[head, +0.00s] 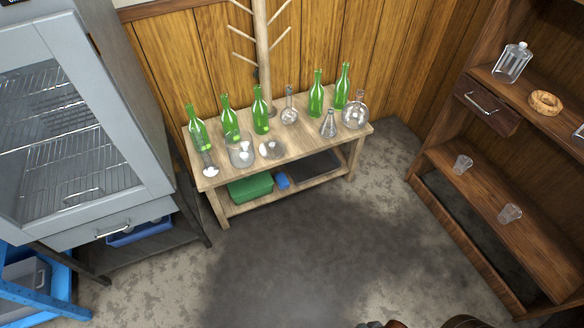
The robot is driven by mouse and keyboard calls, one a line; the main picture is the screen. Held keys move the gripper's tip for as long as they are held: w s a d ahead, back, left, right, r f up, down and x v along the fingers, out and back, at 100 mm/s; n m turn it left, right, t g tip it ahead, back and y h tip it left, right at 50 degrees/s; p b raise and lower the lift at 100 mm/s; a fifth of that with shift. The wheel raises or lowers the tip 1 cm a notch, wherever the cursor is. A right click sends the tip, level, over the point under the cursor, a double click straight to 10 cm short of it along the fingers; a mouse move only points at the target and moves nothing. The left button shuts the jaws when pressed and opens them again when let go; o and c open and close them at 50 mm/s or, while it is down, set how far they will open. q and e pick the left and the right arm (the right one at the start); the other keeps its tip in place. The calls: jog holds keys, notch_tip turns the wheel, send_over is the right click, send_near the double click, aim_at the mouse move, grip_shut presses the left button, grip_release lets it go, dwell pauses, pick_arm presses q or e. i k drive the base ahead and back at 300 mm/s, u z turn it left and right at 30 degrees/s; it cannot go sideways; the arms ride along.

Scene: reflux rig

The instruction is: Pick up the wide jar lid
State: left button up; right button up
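A clear round glass piece, low and wide like a lid (271,149), lies on the wooden table (305,142) near its front edge. It is just right of a wide clear glass jar (241,152). A smaller pale disc (210,171) lies at the table's front left corner, below a green bottle. I cannot tell for certain from this distance which of the two is the wide jar lid. Neither gripper can be made out. Only small dark and brown parts show at the bottom edge, well away from the table.
Several green bottles (261,112) and glass flasks (355,113) crowd the tabletop. A wooden coat stand (262,50) rises behind. A grey glass-fronted cabinet (75,120) stands left, a wooden shelf unit (440,165) right. The floor (300,250) in front of the table is clear.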

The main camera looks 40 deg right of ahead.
aim_at(270, 148)
jog(key=z, duration=0.2)
jog(key=k, duration=0.25)
jog(key=u, duration=0.85)
jog(key=i, duration=1.4)
jog(key=z, duration=0.85)
